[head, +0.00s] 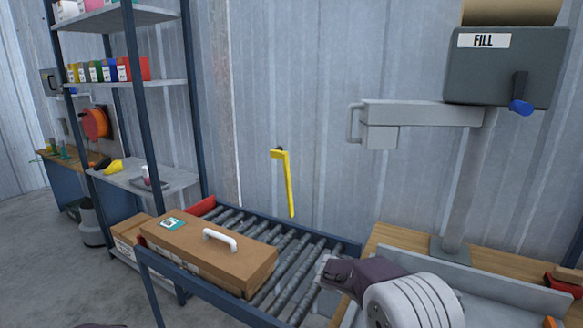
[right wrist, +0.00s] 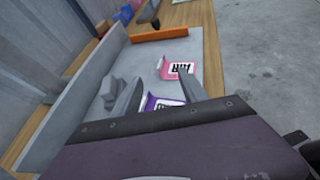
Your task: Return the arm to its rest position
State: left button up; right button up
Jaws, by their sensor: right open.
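My right arm (head: 412,302) comes in at the bottom right of the head view, with its gripper (head: 328,272) pointing left beside the roller conveyor. In the right wrist view the two fingers of my right gripper (right wrist: 158,92) stand apart with nothing held between them. Beyond them is a grey tray or bench top (right wrist: 205,60) with a pink labelled piece (right wrist: 178,68) and a purple labelled piece (right wrist: 160,103). My left gripper does not show; only a dark sliver shows at the bottom left of the head view.
A brown carton (head: 215,255) with a white handle lies on the roller conveyor (head: 300,262). A grey FILL machine (head: 508,68) stands on a post over the wooden bench (head: 400,238) at right. A blue shelf rack (head: 140,85) stands at left. A yellow bar (head: 288,185) rises behind the conveyor.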

jog(key=s+f+m+y, duration=0.1)
jog(key=s+y, duration=0.1)
jog(key=s, duration=0.1)
jog(key=s+f+m+y, duration=0.1)
jog(key=s+f+y, duration=0.1)
jog(key=s, duration=0.2)
jog(key=s+f+m+g+y, duration=0.1)
jog(key=s+f+m+y, duration=0.1)
jog(key=s, duration=0.2)
jog(key=shift+s+a, duration=0.15)
jog(key=shift+a, duration=0.25)
jog(key=s+a+f+m+t+y, duration=0.35)
jog(key=a+f+m+y, duration=0.35)
jog(key=a+f+m, duration=0.35)
pick_arm(q)
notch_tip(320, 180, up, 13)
jog(key=p, duration=1.3)
pick_arm(e)
notch_tip(320, 180, up, 15)
jog(key=w+a, duration=0.1)
jog(key=w, duration=0.1)
jog(key=shift+m+t, duration=0.35)
jog(key=shift+m, duration=0.1)
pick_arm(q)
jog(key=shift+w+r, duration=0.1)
pick_arm(e)
jog(key=shift+a, duration=0.1)
